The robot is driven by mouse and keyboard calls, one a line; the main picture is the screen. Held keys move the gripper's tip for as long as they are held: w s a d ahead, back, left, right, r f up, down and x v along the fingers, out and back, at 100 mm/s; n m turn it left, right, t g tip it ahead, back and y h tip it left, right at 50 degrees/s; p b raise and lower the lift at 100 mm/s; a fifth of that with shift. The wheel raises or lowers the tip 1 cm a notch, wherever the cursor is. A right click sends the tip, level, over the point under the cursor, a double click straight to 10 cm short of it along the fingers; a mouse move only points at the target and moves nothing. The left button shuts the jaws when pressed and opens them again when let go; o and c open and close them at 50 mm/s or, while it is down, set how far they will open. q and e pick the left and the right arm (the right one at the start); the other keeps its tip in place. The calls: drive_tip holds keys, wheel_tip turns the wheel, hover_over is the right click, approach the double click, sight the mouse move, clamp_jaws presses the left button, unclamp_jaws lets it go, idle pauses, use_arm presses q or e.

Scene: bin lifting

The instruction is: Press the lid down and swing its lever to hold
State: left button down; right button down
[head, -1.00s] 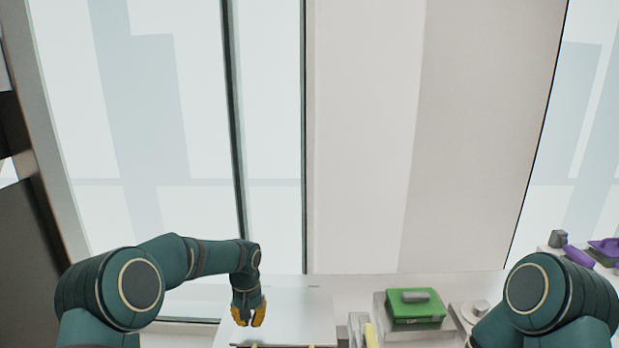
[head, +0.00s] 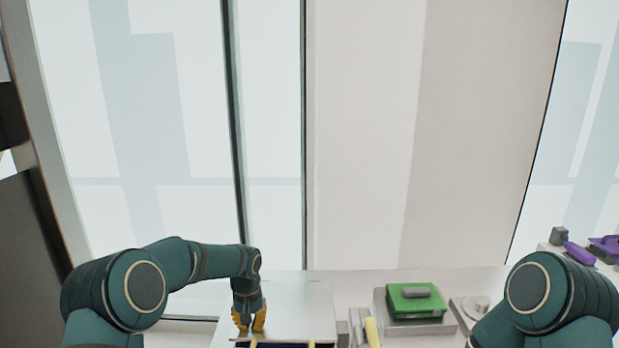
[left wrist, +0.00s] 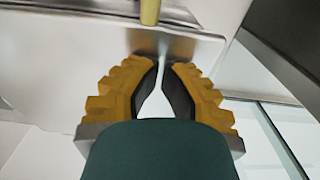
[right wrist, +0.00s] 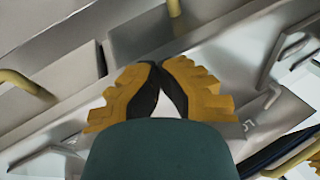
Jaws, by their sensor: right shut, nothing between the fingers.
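A pale flat panel, which looks like the lid (head: 295,300), lies at the lower middle of the head view, with a dark strip along its near edge. My left gripper (head: 250,325) points down at its near left part; contact is unclear. In the left wrist view, the left fingertips (left wrist: 163,65) are close together with a narrow gap, over a shiny metal surface near a yellow post (left wrist: 150,12). My right gripper (right wrist: 158,68) is shut and empty above grey panels with yellow bars. I cannot tell which part is the lever.
A green box (head: 416,303) sits on a grey block right of the panel. A round white piece (head: 475,306) stands beside it. A yellow-handled item (head: 372,332) lies nearer. Purple items (head: 580,254) are at the far right. A wall and windows close off the back.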

sight(251, 330)
use_arm(q)
drive_tip(key=shift+s+d+f+b, duration=0.1)
drive_tip(key=shift+s+f+b, duration=0.2)
drive_tip(key=shift+f+b, duration=0.4)
drive_tip(key=shift+s+f+b, duration=0.3)
drive_tip(key=shift+f+b, duration=0.15)
drive_tip(key=shift+f, duration=0.4)
